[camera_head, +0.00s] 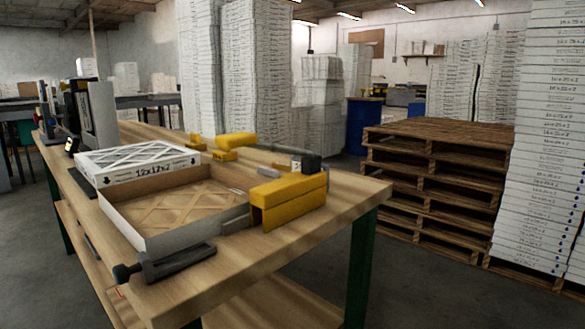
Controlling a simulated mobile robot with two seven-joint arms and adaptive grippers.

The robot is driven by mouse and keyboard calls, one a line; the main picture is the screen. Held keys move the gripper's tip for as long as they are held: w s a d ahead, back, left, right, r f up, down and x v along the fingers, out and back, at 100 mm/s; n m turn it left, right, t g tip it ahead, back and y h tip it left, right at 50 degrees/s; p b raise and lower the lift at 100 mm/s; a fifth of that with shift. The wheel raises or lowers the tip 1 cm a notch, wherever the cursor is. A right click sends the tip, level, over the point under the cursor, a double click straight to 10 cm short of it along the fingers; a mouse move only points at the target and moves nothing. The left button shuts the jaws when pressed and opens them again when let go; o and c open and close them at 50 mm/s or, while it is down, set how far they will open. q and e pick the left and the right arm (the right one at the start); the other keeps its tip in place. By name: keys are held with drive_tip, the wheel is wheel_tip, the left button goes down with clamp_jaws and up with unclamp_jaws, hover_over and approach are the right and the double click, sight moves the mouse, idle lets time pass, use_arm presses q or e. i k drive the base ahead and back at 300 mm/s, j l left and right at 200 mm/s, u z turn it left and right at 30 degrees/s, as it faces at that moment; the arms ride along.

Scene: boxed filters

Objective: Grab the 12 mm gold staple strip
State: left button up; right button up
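I cannot make out a gold staple strip for certain in the head view. Neither of my grippers is in view.
An open shallow box (170,238) with a lattice filter inside sits at the bench's front. A boxed filter (135,165) lies behind it. Yellow blocks (290,197) and dark clamp-like fixtures (175,264) border the box. Stacked pallets (435,180) stand right; the bench's right corner is clear.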

sight(284, 167)
drive_tip(key=l+u, duration=0.1)
drive_tip(key=u, duration=0.25)
drive_tip(key=i+l+u, duration=0.1)
drive_tip(key=u, duration=0.3)
drive_tip(key=l+u, duration=0.1)
drive_tip(key=u, duration=0.25)
drive_tip(key=l+u, duration=0.3)
drive_tip(key=l, duration=0.25)
drive_tip(key=l+u, duration=0.35)
drive_tip(key=l, duration=0.2)
drive_tip(key=k+l+u, duration=0.1)
drive_tip(key=l, duration=0.25)
drive_tip(key=l+u, duration=0.1)
drive_tip(key=l, duration=0.3)
drive_tip(key=k+l+u, duration=0.15)
drive_tip(key=l, duration=0.15)
drive_tip(key=k+l, duration=0.1)
drive_tip(key=l, duration=0.3)
drive_tip(key=k+l, duration=0.1)
drive_tip(key=l, duration=0.25)
drive_tip(key=k+l, duration=0.1)
drive_tip(key=l, duration=0.25)
drive_tip(key=k+l+u, duration=0.1)
drive_tip(key=l, duration=0.3)
drive_tip(key=k+l, duration=0.15)
drive_tip(key=l, duration=0.2)
drive_tip(key=k+l, duration=0.1)
drive_tip(key=l, duration=0.3)
